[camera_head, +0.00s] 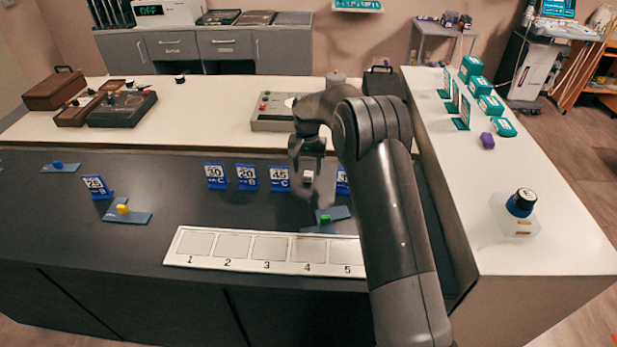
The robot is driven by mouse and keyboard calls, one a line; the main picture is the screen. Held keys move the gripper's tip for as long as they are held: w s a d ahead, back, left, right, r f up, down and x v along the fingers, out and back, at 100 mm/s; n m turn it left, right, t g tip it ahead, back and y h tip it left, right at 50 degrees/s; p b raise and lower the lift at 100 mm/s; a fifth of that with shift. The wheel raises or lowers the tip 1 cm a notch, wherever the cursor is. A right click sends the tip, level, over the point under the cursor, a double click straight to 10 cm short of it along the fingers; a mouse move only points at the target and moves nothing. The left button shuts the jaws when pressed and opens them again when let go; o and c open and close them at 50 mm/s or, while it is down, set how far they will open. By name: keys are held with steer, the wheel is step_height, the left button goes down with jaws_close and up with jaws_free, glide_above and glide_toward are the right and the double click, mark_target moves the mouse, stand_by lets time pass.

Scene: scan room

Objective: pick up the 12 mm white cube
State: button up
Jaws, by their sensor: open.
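A small white cube (308,177) shows on the dark counter, between the blue number signs. My gripper (311,168) points down right at the cube, and its fingers are open. The far finger and the arm partly cover this area, so I cannot tell whether the fingers stand around the cube or just above it.
Blue number signs (247,177) stand close to the left of my gripper, and another (343,181) is partly hidden at its right. A green cube on a grey-blue plate (341,213) and a numbered white tray (190,262) lie nearer.

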mark_target(308, 176)
step_height(308, 176, down, 4)
steer(key=shift+r, duration=0.15)
steer(key=shift+c, duration=0.4)
steer(key=c, duration=1)
steer(key=shift+o, duration=0.2)
